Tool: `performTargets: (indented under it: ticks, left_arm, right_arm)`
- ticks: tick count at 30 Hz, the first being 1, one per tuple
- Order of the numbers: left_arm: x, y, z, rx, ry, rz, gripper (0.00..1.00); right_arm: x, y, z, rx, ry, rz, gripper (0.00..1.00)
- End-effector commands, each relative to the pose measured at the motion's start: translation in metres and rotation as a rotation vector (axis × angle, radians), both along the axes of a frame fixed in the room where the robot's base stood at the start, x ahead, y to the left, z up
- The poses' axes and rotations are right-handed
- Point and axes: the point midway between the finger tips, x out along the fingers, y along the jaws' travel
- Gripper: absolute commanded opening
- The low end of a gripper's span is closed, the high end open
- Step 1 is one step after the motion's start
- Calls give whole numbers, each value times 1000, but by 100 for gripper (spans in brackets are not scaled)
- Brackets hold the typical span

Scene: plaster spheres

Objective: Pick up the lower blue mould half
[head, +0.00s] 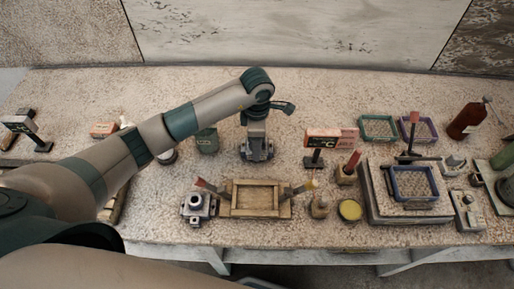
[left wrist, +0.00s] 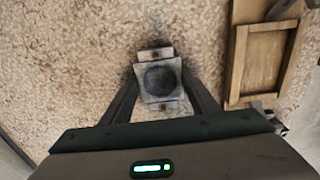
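The lower blue mould half (left wrist: 160,100), a blue-grey block with a round hollow and a tab at each end, lies on the table in the left wrist view. In the head view it shows partly (head: 244,153) beneath my gripper. My left gripper (left wrist: 160,82) points down over it, one finger on each side. The fingers are spread; whether they touch its sides I cannot tell. In the head view my left gripper (head: 257,146) hides its middle. A second blue-grey mould piece (head: 198,207) with a raised round top stands nearer, to the left. My right gripper is not in view.
A wooden frame (head: 233,198) lies just nearer than my gripper and shows in the left wrist view (left wrist: 237,70). A red sign (head: 331,136) stands to the right. A blue tray (head: 391,183) sits on a slab farther right. The table behind my gripper is clear.

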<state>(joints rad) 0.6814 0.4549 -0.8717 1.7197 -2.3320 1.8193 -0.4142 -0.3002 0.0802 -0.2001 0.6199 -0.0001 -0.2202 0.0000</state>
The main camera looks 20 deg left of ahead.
Motion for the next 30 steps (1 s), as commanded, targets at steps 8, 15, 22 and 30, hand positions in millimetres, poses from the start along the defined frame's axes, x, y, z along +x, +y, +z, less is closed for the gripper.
performTargets:
  ticks: [8,15,22,30]
  left_arm:
    - [0,0,1,0,-1,0,27]
    - [2,0,8,0,-3,1,27]
    - [2,0,38,-1,-5,-1,27]
    - [2,0,82,0,-5,0,27]
  right_arm:
    - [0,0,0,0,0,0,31]
    - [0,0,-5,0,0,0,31]
    - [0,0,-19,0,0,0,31]
    - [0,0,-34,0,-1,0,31]
